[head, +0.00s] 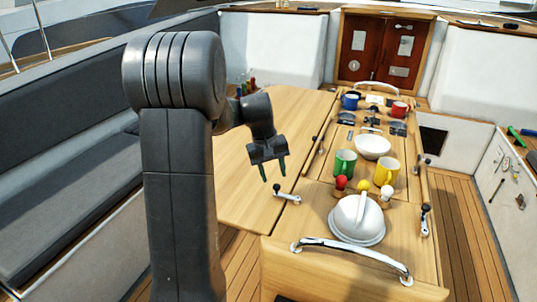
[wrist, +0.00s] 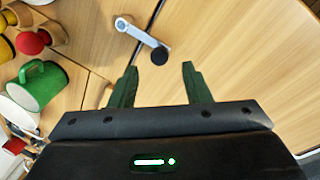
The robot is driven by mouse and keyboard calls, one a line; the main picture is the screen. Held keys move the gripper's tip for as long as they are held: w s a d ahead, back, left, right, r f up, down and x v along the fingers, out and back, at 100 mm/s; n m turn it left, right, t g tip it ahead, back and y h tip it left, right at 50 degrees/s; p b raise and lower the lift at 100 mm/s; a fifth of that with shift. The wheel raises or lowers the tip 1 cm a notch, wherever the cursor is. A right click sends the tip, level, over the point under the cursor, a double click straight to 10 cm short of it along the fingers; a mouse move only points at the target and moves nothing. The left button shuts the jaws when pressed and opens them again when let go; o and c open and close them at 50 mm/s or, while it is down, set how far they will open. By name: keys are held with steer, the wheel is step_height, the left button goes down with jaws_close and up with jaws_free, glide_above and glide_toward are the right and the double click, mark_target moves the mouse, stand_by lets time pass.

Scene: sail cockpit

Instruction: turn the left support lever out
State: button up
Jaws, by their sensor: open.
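The left support lever (head: 287,197) is a silver arm with a dark round knob, at the left edge of the table's fixed middle part. Its knob end points left, toward the table's left leaf (head: 240,190). In the wrist view the lever (wrist: 139,31) shows above my fingertips, its dark knob nearest to them. My gripper (head: 273,178) is open and empty, fingers pointing down, above the left leaf close to the knob. In the wrist view the knob lies just beyond the gap between my two green fingers (wrist: 160,70). I cannot tell the exact height between them.
A green mug (head: 345,163), a yellow mug (head: 387,172), a white bowl (head: 373,147) and a white domed lid (head: 357,218) stand to the right. A second left lever (head: 318,145) is farther back. A chrome rail (head: 350,252) edges the front. The left leaf is mostly clear.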

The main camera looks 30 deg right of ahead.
mark_target(276, 185)
step_height(276, 185, up, 9)
steer(key=a, duration=0.1)
steer(key=shift+w+a+b, duration=0.25)
steer(key=shift+a+b, duration=0.05)
steer(key=shift+a, duration=0.05)
steer(key=shift+f, duration=0.1)
steer(key=f, duration=0.4)
steer(key=d+f+p, duration=0.1)
steer(key=f, duration=0.4)
steer(key=d+f, duration=0.1)
steer(key=f, duration=0.3)
steer(key=shift+s+d+f+p, duration=0.15)
steer(key=shift+s+d+p, duration=0.15)
steer(key=shift+s, duration=0.1)
steer(key=shift+w+d+m, duration=0.1)
steer(key=shift+w+m, duration=0.05)
steer(key=shift+m, duration=0.15)
